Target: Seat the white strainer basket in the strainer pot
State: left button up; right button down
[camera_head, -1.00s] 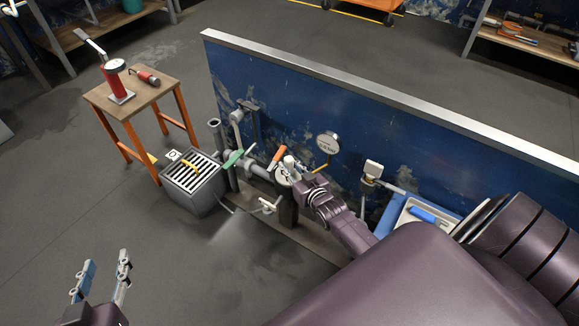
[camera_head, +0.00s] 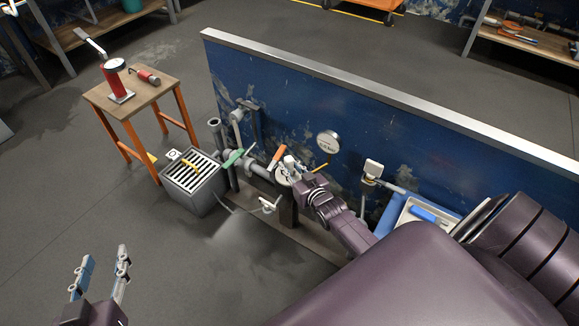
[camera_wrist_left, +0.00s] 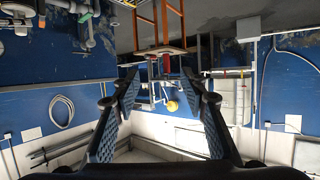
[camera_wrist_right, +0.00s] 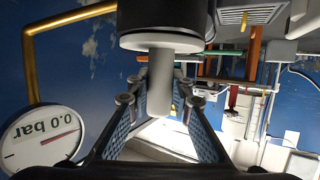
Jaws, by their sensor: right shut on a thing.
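The strainer pot (camera_head: 288,210) is a dark upright cylinder in front of the blue wall; in the right wrist view, which is upside down, its dark body (camera_wrist_right: 160,14) has a pale rim. A pale cylinder, which looks like the strainer basket (camera_wrist_right: 161,68), stands in line with the pot's mouth, its far end meeting the rim. How deep it sits is hidden. My right gripper (camera_wrist_right: 158,92) is shut on this cylinder, directly over the pot in the head view (camera_head: 292,166). My left gripper (camera_head: 104,262) is open and empty, far left of the pot.
A pressure gauge (camera_head: 328,143) stands close right of the pot. Pipes with a green handle (camera_head: 232,159) and an orange handle (camera_head: 278,155) are close left. A grated box (camera_head: 194,185), a stool (camera_head: 128,100) and a tray (camera_head: 418,214) lie farther out. The front floor is clear.

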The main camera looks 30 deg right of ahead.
pick_arm(q)
jog(key=shift+f, duration=0.1)
jog(key=shift+s+a+f+g, duration=0.2)
jog(key=shift+s+f+g, duration=0.25)
jog(key=shift+f, duration=0.35)
pick_arm(e)
jog(key=c, duration=1.7)
grip_release()
pick_arm(q)
jog(key=shift+r, duration=0.2)
pick_arm(e)
jog(key=shift+o, duration=0.2)
pick_arm(q)
jog(key=shift+w+r, duration=0.1)
jog(key=shift+w, duration=0.05)
pick_arm(e)
jog(key=shift+s, duration=0.1)
jog(key=v, duration=1.2)
